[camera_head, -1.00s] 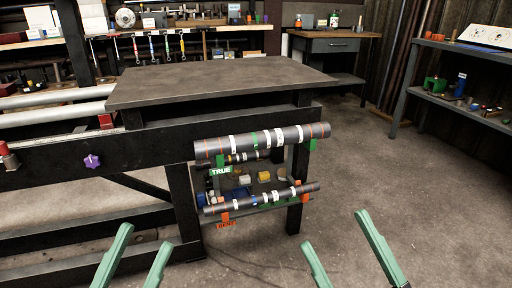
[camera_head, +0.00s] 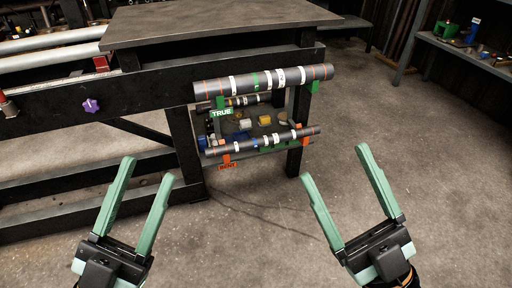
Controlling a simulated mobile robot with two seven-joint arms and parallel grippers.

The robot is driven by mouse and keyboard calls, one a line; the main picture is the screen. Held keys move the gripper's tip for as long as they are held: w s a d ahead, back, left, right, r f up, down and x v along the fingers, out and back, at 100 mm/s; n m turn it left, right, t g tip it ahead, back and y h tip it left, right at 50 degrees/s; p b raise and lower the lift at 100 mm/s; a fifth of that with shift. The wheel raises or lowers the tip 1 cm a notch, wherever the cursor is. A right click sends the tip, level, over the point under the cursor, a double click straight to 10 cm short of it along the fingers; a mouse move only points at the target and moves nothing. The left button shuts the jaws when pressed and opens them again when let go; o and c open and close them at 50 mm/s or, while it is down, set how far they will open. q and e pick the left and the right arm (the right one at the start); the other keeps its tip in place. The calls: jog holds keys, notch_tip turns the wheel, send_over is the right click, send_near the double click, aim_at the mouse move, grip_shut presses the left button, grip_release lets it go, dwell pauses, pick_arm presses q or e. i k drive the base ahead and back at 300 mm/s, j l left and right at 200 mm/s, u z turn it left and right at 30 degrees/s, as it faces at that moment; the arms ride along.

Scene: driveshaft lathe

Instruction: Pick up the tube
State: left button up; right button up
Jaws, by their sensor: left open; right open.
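A thick grey tube (camera_head: 216,88) with white, green and orange bands lies level across the top of a rack on the bench's near side, on green holders. A second, thinner tube (camera_head: 270,141) with white bands lies lower, on orange holders. A third banded tube (camera_head: 232,102) sits behind the top one, partly hidden. My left gripper (camera_head: 149,167) is open and empty, below and left of the tubes. My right gripper (camera_head: 334,161) is open and empty, below and right of them. Neither gripper touches a tube.
The dark workbench top (camera_head: 220,23) is clear above the rack. Small parts (camera_head: 264,120) sit between the tubes. A shelf (camera_head: 468,48) stands at the right. The concrete floor (camera_head: 250,235) is open in front.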

aim_at(207, 90)
jog(key=i+j, duration=0.15)
jog(key=i, duration=0.35)
jog(key=i+j+z, duration=0.1)
jog(key=i, duration=0.35)
jog(key=i+j, duration=0.25)
jog(key=i, duration=0.25)
jog(key=l+z, duration=0.05)
